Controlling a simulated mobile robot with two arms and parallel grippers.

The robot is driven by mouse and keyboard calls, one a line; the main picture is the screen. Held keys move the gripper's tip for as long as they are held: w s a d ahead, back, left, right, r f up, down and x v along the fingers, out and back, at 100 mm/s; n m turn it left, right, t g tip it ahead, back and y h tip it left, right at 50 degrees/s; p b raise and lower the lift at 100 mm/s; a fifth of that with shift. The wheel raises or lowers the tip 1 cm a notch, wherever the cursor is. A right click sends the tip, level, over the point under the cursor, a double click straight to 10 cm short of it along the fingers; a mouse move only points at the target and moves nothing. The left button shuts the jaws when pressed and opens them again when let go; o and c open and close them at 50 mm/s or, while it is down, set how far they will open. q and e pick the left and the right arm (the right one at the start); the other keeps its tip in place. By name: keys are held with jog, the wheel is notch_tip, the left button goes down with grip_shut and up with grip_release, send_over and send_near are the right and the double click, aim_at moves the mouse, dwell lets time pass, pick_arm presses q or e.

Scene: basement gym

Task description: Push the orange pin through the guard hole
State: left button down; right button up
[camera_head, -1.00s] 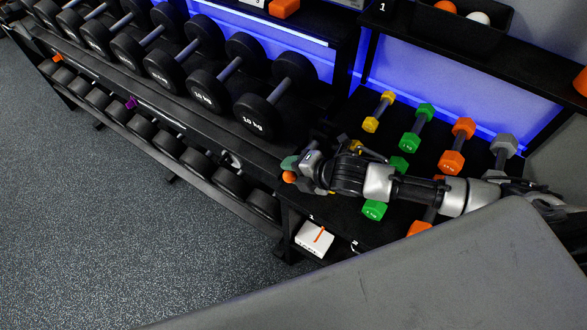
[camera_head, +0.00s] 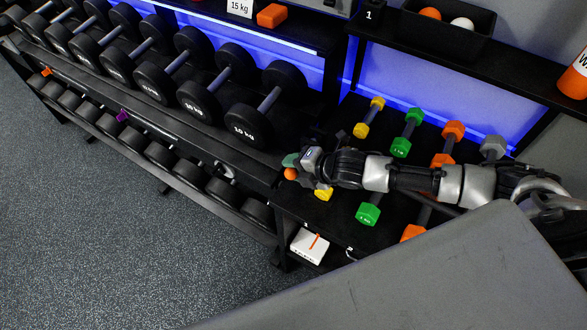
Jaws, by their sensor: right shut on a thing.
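My right gripper (camera_head: 296,164) reaches in from the right over the rack's front edge, beside the nearest black 10 kg dumbbell. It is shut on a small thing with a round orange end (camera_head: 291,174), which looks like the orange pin. The orange end shows just below the teal-grey fingertip, and the rest is hidden by the fingers. The guard and its hole cannot be made out; the gripper covers the part of the rack around it. My left gripper is out of view.
Black dumbbells (camera_head: 246,126) line the left rack. Small yellow, green (camera_head: 368,214), orange and grey dumbbells lie on the right shelf, under my arm. A grey slanted panel (camera_head: 430,280) fills the lower right.

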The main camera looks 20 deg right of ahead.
jog(key=shift+w+d, duration=0.7)
jog(key=shift+d, duration=0.15)
jog(key=shift+w+d, duration=0.65)
jog(key=shift+d, duration=0.2)
jog(key=shift+r, duration=0.1)
jog(key=o, duration=1.2)
jog(key=shift+d, duration=0.1)
jog(key=shift+s+d, duration=0.15)
jog(key=shift+s, duration=0.05)
jog(key=b+v, duration=0.1)
jog(key=v, duration=0.9)
jog(key=shift+s+r, duration=0.1)
jog(key=shift+r, duration=0.05)
